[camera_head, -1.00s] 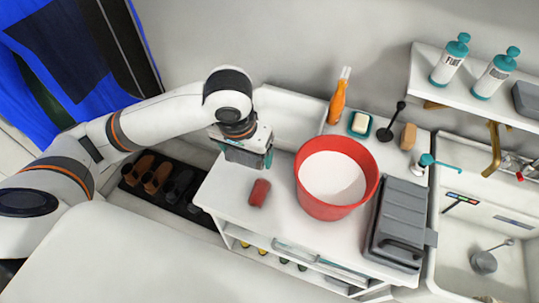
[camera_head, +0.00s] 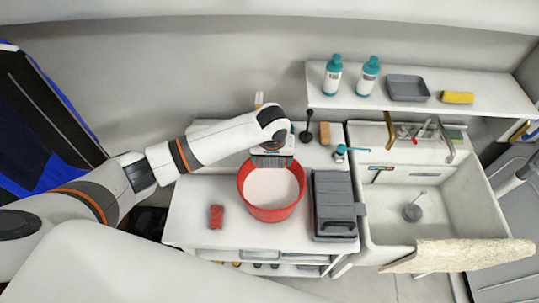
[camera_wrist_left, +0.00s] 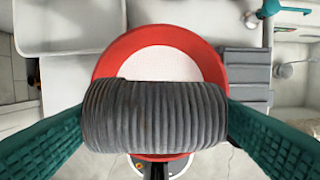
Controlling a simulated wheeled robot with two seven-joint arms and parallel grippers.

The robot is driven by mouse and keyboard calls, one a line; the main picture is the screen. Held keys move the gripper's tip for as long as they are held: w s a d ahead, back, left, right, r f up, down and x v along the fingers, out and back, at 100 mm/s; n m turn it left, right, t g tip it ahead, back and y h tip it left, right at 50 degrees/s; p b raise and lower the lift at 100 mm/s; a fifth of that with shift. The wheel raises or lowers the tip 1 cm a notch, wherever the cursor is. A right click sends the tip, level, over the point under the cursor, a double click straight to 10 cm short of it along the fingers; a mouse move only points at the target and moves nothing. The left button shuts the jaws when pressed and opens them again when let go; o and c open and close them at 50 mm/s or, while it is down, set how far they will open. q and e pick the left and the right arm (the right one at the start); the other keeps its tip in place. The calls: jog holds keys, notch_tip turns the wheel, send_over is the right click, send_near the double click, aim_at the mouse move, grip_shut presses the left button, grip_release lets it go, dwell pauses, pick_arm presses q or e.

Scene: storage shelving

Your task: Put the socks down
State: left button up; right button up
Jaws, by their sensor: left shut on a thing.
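My left gripper (camera_head: 272,166) is above the back part of the red bucket (camera_head: 244,192) in the head view. In the left wrist view its two teal fingers (camera_wrist_left: 155,120) are shut on a grey ribbed roll, the socks (camera_wrist_left: 155,105). The socks are held crosswise in front of the bucket (camera_wrist_left: 110,62), hiding its near part. The bucket has a white inside and stands on the white cabinet top. A small dark red roll (camera_head: 216,216) lies on the cabinet to the left of the bucket. My right gripper is not in view.
A grey case (camera_head: 333,205) stands right of the bucket. A black-handled tool (camera_head: 307,130) and a tan block (camera_head: 324,133) are behind. A sink (camera_head: 430,205) is to the right. A wall shelf (camera_head: 430,101) holds two bottles (camera_head: 332,76) and a grey tray (camera_head: 407,88). The cabinet's front left is mostly clear.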

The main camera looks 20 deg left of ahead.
aim_at(271, 165)
pick_arm(q)
notch_tip(271, 165, down, 10)
jog(key=b, duration=0.7)
jog(key=o, duration=0.9)
notch_tip(271, 165, up, 7)
jog(key=p, duration=0.7)
jog(key=shift+s, duration=0.1)
